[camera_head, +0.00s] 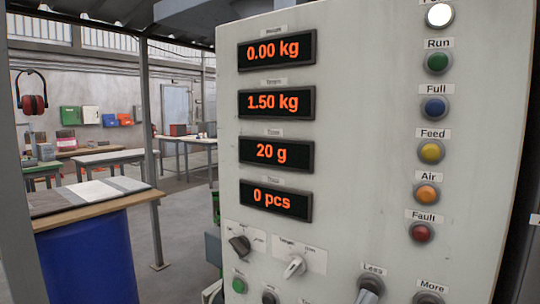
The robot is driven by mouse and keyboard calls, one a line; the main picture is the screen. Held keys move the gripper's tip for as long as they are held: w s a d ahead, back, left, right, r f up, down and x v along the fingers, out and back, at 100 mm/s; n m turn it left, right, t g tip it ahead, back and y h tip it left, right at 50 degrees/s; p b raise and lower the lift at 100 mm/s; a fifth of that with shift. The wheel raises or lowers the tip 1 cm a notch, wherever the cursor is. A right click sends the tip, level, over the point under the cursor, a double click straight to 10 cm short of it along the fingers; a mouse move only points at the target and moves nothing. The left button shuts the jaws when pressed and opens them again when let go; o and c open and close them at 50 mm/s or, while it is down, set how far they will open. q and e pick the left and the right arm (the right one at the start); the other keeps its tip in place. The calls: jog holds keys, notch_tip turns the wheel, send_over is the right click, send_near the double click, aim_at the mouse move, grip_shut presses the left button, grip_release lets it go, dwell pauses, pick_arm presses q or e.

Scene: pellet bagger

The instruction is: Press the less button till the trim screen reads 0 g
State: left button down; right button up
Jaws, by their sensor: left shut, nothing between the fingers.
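The trim screen (276,153) is the third display down on the grey panel and reads 20 g in orange. The Less label (373,269) is at the bottom of the panel, right of the middle. Just below it, the tip of my left gripper (368,290) shows at the bottom edge, shut with nothing in it. It covers most or all of the less button, and I cannot tell whether it touches it. The More button (428,298) is to the right, cut by the edge. My right gripper is out of view.
Other screens read 0.00 kg (277,50), 1.50 kg (276,102) and 0 pcs (275,200). A column of lamps, including the red Fault lamp (422,232), runs down the right. A white knob (294,267) and a dark knob (240,245) are at lower left.

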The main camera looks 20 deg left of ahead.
pick_arm(q)
jog(key=shift+w, duration=0.35)
jog(key=shift+s, duration=0.2)
jog(key=shift+s+f, duration=0.1)
jog(key=shift+s, duration=0.45)
jog(key=shift+s+p, duration=0.1)
jog(key=shift+p, duration=0.25)
jog(key=s+p, duration=0.1)
jog(key=s+a, duration=0.1)
jog(key=s, duration=0.1)
jog(key=s+a+p, duration=0.1)
jog(key=s, duration=0.1)
jog(key=shift+s+p, duration=0.25)
jog(key=shift+p, duration=0.05)
